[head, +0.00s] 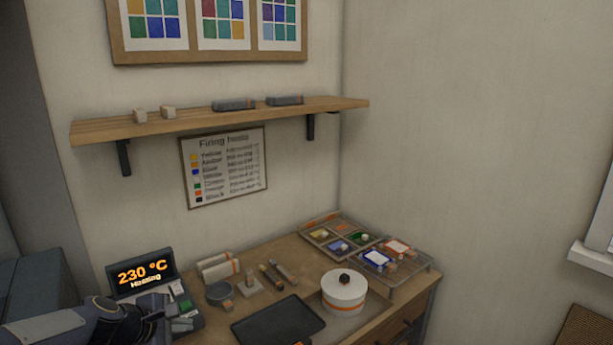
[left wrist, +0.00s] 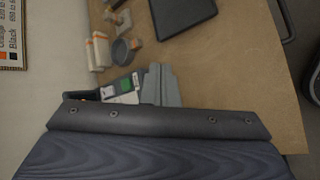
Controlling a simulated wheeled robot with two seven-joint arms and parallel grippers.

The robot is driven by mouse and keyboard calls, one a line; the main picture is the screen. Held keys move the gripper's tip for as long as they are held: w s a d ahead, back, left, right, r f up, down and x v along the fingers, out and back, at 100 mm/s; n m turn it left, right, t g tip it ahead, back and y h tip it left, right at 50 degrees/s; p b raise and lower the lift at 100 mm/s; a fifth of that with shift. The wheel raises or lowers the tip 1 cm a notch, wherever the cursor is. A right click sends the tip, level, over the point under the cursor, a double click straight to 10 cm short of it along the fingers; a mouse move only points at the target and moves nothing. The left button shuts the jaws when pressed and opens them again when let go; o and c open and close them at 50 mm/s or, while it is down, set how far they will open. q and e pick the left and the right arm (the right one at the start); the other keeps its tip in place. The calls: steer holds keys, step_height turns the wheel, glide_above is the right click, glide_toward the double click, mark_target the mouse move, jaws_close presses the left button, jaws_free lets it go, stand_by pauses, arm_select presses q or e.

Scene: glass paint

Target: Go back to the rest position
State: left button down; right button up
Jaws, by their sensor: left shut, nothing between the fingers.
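My left arm comes in at the lower left of the head view. Its gripper (head: 180,321) is in front of the controller (head: 142,273), whose screen reads 230 °C, Heating. In the left wrist view the grey fingers (left wrist: 160,82) are together and empty, beside the controller's green and pale buttons (left wrist: 118,88). I cannot tell whether they touch the controller. My right gripper is in neither view.
The wooden table (head: 262,248) holds a dark tray (head: 278,321), a white lidded pot (head: 344,292), a grey bowl (head: 219,293), and a compartment tray (head: 318,233) of colours. A wire rack (head: 417,273) holds small framed pieces. A shelf (head: 200,119) is above.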

arm_select(q)
steer(key=s+d+r+m+g+h, duration=0.1)
steer(key=s+d+r+m, duration=0.1)
steer(key=s+m, duration=0.45)
steer(key=s+d+r+m, duration=0.2)
steer(key=s+d+m, duration=0.15)
steer(key=s, duration=0.65)
steer(key=s+f+m+g+y, duration=0.1)
steer(key=s+f+m+g, duration=0.1)
steer(key=s+m, duration=0.5)
steer(key=s+f, duration=0.1)
steer(key=s, duration=0.3)
steer(key=shift+s+f+m, duration=0.2)
steer(key=shift+s+m, duration=0.1)
steer(key=shift+s, duration=0.05)
stand_by(4.9)
